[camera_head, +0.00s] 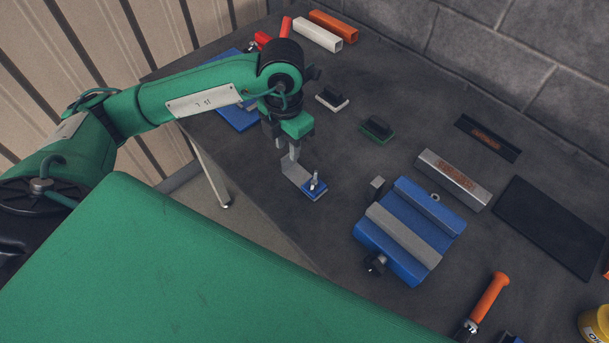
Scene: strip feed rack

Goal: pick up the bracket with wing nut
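The bracket with wing nut (295,172) lies near the front edge of the dark bench. It looks like a grey angled plate with a small blue block at its right end, from which a bright threaded stud stands up. My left gripper (288,153) points down right over the bracket's grey left end, its fingertips at or just above it. I cannot tell whether the fingers are closed on it or touch it. My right gripper is not in view.
A blue vise (408,230) stands right of the bracket. A metal bar (454,179), a black mat (549,226) and an orange-handled tool (490,297) lie to the right. Coloured bars (318,34) lie at the back. A block wall bounds the bench.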

